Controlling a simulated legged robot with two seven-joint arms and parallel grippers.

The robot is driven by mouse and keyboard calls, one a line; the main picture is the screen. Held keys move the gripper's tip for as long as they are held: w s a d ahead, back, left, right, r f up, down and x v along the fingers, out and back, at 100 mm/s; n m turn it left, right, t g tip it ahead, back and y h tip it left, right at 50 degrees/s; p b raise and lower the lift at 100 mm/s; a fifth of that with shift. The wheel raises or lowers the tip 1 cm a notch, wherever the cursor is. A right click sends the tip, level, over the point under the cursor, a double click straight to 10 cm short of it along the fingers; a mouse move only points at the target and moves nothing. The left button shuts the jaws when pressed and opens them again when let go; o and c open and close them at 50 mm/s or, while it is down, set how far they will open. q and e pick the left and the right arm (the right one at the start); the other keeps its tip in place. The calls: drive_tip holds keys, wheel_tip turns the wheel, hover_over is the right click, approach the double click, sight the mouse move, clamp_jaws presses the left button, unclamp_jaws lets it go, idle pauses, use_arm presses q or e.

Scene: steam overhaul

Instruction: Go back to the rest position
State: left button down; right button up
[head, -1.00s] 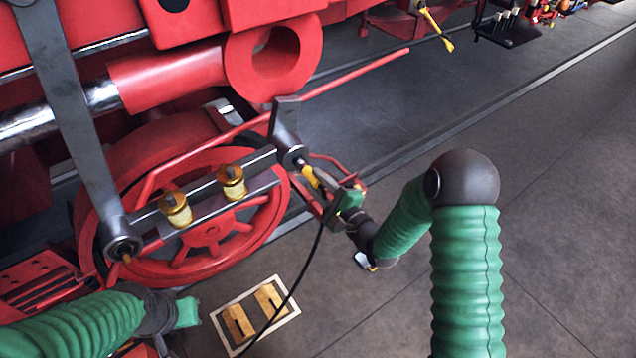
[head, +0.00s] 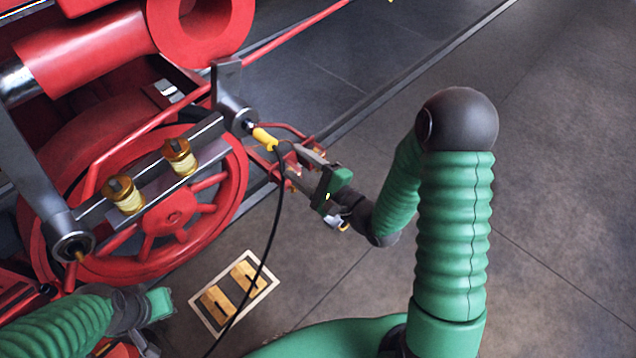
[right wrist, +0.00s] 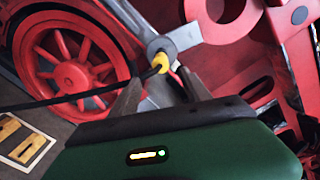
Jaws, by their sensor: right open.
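My right gripper (head: 298,158) is open, just right of a yellow fitting (head: 264,138) with a black cable. The fitting sits at the end of the dark crank piece (head: 232,112) on the red wheel's rod. In the right wrist view, the yellow fitting (right wrist: 160,62) shows beyond and between the two spread fingers (right wrist: 161,88), apparently clear of them. My left arm comes in at the lower left; its gripper (head: 140,338) is partly cut off by the frame's edge, and its fingers are unclear.
The red spoked wheel (head: 172,215) and its steel rod with two brass cups (head: 180,157) fill the left. The black cable (head: 273,230) hangs down past a framed mat (head: 212,326) with wooden blocks on the floor. Open grey floor (head: 560,120) lies to the right.

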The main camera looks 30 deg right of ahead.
drive_tip(key=shift+p+v, duration=3.35)
drive_tip(key=shift+v, duration=0.4)
wheel_tip(320, 180, down, 17)
drive_tip(key=w+d+n+g+h+b, duration=0.2)
drive_tip(key=n+g+h+b, duration=0.4)
drive_tip(key=n+b, duration=0.55)
drive_tip(key=s+a+f+n+g+b, duration=0.3)
drive_tip(key=s+n+g+b, duration=0.4)
drive_tip(key=s, duration=0.5)
drive_tip(key=shift+a+n+g+b, duration=0.2)
drive_tip(key=shift+n+g+b, duration=0.1)
drive_tip(key=shift+n+g, duration=0.3)
